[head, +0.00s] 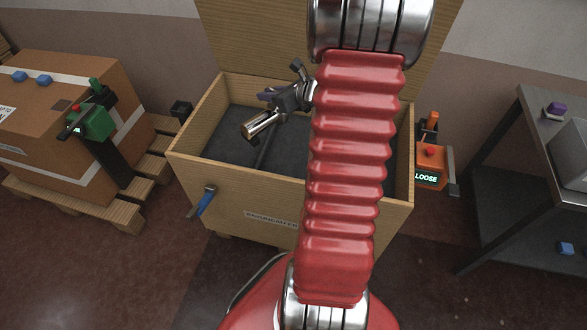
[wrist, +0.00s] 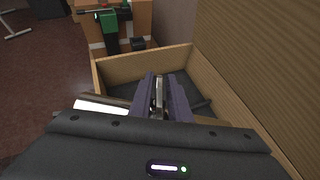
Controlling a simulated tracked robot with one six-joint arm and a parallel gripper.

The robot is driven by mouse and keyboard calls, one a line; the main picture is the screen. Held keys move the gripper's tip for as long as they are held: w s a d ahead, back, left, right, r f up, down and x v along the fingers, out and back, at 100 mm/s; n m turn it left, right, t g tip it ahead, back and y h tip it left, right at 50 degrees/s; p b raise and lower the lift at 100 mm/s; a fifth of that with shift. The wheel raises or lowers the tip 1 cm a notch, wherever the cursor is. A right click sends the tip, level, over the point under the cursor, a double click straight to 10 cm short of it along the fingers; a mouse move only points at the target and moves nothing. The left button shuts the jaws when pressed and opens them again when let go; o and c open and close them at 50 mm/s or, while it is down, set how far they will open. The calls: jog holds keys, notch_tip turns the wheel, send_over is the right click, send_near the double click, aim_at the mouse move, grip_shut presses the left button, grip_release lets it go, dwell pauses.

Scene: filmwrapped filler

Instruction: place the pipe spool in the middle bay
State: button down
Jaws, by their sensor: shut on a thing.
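My gripper (head: 276,99) is over the open wooden crate (head: 185,137), its jaws shut on the pipe spool (head: 261,125). The spool is a short metallic tube, tilted, with its open end toward the lower left. In the wrist view, my two purple fingers (wrist: 160,88) close on it, and its bright tube (wrist: 104,106) sticks out to the left. Dark grey padding lines the crate, and a thin divider (head: 266,146) runs between bays. The spool is above the padding in the head view. My red arm hides the right part of the crate, so I cannot tell which bay is below.
The crate's lid (head: 270,40) stands open at the back. A blue-handled latch (head: 206,201) hangs on its front. A carton on a pallet (head: 60,120), with a green tool (head: 93,122), stands left. An orange device reading LOOSE (head: 429,170) and a metal bench (head: 530,135) are right.

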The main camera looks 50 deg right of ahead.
jog(key=d+f+h, duration=0.1)
jog(key=d+f, duration=0.2)
jog(key=f, duration=0.8)
jog(key=d+f+m+h, duration=0.1)
jog(key=d+f, duration=0.3)
jog(key=f, duration=0.6)
jog(key=shift+s+f+m, duration=0.3)
jog(key=shift+s+f, duration=0.05)
jog(key=shift+f, duration=2.9)
jog(key=shift+f, duration=2.1)
